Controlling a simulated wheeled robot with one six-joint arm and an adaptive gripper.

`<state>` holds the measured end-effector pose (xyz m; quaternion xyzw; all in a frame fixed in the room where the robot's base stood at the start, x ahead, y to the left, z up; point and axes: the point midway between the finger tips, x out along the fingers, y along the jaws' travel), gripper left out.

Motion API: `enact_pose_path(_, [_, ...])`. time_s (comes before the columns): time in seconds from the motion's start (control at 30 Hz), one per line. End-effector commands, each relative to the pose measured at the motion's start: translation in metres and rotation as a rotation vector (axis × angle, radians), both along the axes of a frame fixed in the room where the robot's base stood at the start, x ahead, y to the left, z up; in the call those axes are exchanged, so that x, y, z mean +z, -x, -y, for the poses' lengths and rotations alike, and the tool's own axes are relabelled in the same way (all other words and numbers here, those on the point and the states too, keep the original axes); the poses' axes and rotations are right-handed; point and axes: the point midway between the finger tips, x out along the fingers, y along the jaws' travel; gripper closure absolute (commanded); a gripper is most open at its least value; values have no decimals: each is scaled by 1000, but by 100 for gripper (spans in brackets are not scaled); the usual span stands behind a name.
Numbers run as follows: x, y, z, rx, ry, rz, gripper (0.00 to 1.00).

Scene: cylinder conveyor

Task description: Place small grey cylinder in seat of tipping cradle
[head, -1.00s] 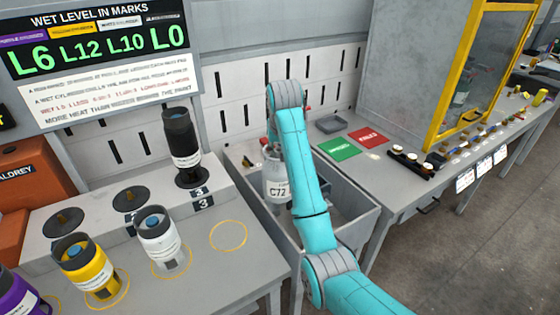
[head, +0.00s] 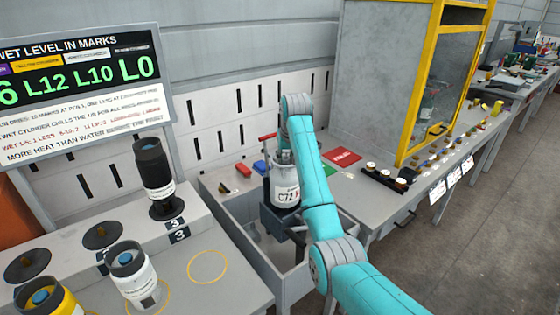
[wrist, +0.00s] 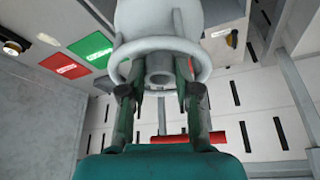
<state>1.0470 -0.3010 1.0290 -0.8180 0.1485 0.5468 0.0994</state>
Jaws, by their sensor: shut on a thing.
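The small grey cylinder (head: 285,182), a pale canister marked C72, is upright beside my arm in the head view. Its collared end fills the top of the wrist view (wrist: 160,20). My gripper (wrist: 160,78) is shut on the knob inside the collar ring, one finger on each side. In the head view my arm hides the gripper. A dark block (head: 282,222) shows just below the cylinder, with a red-topped post (head: 267,138) to its left. It may be the tipping cradle; its seat is hidden, and I cannot tell whether the cylinder touches it.
A grey open bin (head: 250,250) lies below. On the left, a bench holds a black cylinder (head: 153,170), a white cylinder (head: 132,272) and a yellow one (head: 45,300). A red panel (head: 343,158) and a dark strip of knobs (head: 385,177) lie on the right table.

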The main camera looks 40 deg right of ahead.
Motion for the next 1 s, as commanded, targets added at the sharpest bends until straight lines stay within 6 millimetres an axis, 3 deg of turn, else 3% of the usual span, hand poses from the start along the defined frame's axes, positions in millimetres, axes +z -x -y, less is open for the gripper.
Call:
enact_pose_path(0.6, [-62, -1, -1, 1, 2, 5, 100])
enact_pose_path(0.87, [-73, -1, -1, 1, 2, 5, 100])
enact_pose_path(1.0, [-88, -1, -1, 1, 2, 4, 100])
